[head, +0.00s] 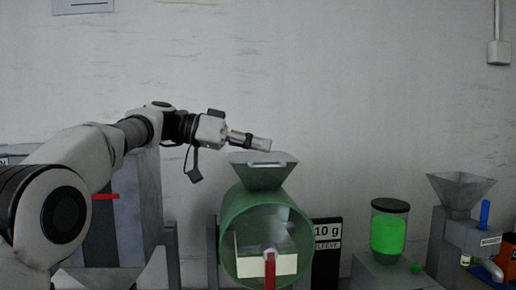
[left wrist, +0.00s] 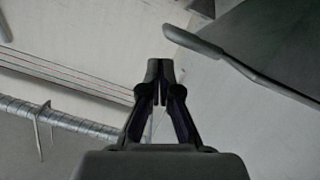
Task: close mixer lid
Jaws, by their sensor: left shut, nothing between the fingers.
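The mixer is a green drum (head: 232,232) with a clear round front and a grey hopper (head: 264,178) on top. A flat grey piece, seemingly the lid (head: 280,157), lies at the hopper's top with a small pale handle-like part near its front edge. I cannot tell how fully it is seated. My left gripper (head: 266,145) is shut and empty, just above the hopper's top, pointing right and slightly down. In the left wrist view its closed fingers (left wrist: 160,82) point up the picture. A dark bar-edged panel (left wrist: 245,65) lies to their right; I cannot tell which part it is.
A 10 g sign (head: 326,232) stands right of the mixer. Further right are a jar of green material (head: 387,233) and a grey machine with a funnel (head: 459,192). A grey cabinet (head: 130,215) stands behind my left arm. The wall space above the mixer is clear.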

